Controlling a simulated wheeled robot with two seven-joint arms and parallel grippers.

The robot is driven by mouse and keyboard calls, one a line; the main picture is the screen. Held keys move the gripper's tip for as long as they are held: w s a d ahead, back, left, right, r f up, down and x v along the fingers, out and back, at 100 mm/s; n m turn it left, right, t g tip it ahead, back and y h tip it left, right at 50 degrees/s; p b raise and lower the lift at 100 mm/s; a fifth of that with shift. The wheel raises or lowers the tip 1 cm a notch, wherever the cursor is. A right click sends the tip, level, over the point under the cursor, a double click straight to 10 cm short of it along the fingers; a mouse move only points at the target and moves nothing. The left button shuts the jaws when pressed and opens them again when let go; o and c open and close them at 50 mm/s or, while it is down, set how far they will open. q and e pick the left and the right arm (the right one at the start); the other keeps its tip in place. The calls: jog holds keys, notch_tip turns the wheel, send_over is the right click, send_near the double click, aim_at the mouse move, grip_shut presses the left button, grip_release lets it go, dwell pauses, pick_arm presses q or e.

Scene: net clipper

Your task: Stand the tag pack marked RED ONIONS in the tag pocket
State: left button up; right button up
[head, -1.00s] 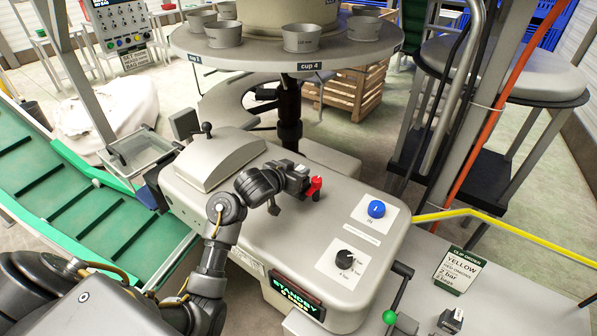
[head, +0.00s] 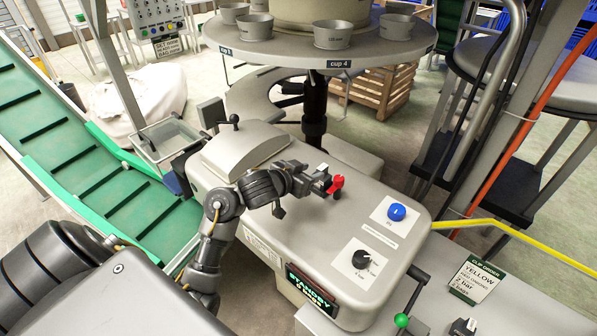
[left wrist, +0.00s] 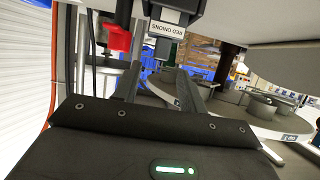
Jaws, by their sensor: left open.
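The tag pack marked RED ONIONS (left wrist: 178,33) shows in the left wrist view as a dark block with a white label, which reads upside down. It is just beyond the fingers of my left gripper (left wrist: 160,75), apart from them as far as I can tell. In the head view, my left gripper (head: 317,181) is open over the grey clipper's top, beside a red lever (head: 336,184). A small white-topped piece (head: 322,168) beside it may be the same pack. I cannot make out the tag pocket or whether the pack stands in it. My right gripper is not in view.
The clipper (head: 320,225) carries a blue knob (head: 397,212), a black dial (head: 361,259) and a STANDBY display (head: 311,287). An order card (head: 477,279) and a small dark block (head: 464,327) are at lower right. A round cup table (head: 290,52) stands behind; a green conveyor is left.

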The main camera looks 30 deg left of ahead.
pick_arm(q)
jog(key=p+v, duration=0.1)
jog(key=v, duration=0.4)
jog(key=shift+s+r, duration=0.1)
jog(key=shift+s, duration=0.15)
jog(key=shift+a, duration=0.1)
